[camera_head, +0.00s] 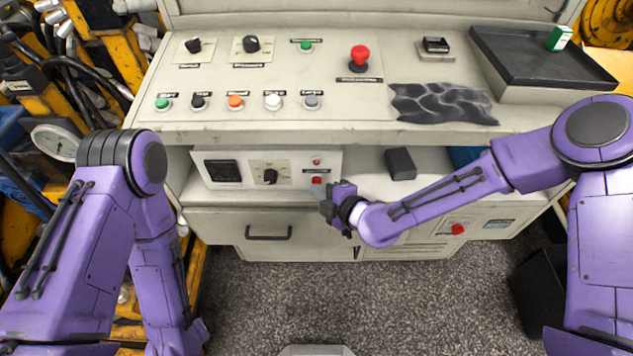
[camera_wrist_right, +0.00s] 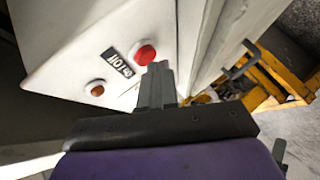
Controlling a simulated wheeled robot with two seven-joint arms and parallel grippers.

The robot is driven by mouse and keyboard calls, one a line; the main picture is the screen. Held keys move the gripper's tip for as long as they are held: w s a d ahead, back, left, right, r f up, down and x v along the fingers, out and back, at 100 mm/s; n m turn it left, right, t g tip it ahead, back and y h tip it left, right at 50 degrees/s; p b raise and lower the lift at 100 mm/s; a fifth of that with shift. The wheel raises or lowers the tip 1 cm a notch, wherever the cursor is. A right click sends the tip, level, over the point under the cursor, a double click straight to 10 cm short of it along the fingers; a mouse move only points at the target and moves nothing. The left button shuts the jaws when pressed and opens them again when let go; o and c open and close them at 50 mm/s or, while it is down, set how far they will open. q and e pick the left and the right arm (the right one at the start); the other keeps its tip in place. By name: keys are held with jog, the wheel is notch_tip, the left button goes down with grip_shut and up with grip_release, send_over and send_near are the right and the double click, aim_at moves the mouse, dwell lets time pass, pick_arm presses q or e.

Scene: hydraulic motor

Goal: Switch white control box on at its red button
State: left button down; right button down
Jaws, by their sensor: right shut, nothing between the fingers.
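The white control box (camera_head: 240,170) sits on the shelf under the sloped console. Its front has a dark display, a black knob and, at the right end, a red button (camera_head: 317,181) with a smaller orange-red light above it. In the right wrist view the red button (camera_wrist_right: 145,55) shows beside a black label, with the orange-red light (camera_wrist_right: 97,90) further left. My right gripper (camera_head: 325,205) is shut and empty, just in front of and below the box's right end. In the wrist view its fingertips (camera_wrist_right: 158,70) lie very close to the red button; I cannot tell whether they touch. My left gripper is out of view.
The console (camera_head: 330,125) overhangs the shelf, with several buttons and a large red mushroom button (camera_head: 360,58). A black block (camera_head: 400,163) stands right of the box. A drawer (camera_head: 270,232) lies below. Yellow machinery (camera_head: 125,50) crowds the left.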

jog(key=shift+w, duration=0.4)
jog(key=shift+s, duration=0.35)
jog(key=s, duration=0.6)
dwell(0.3)
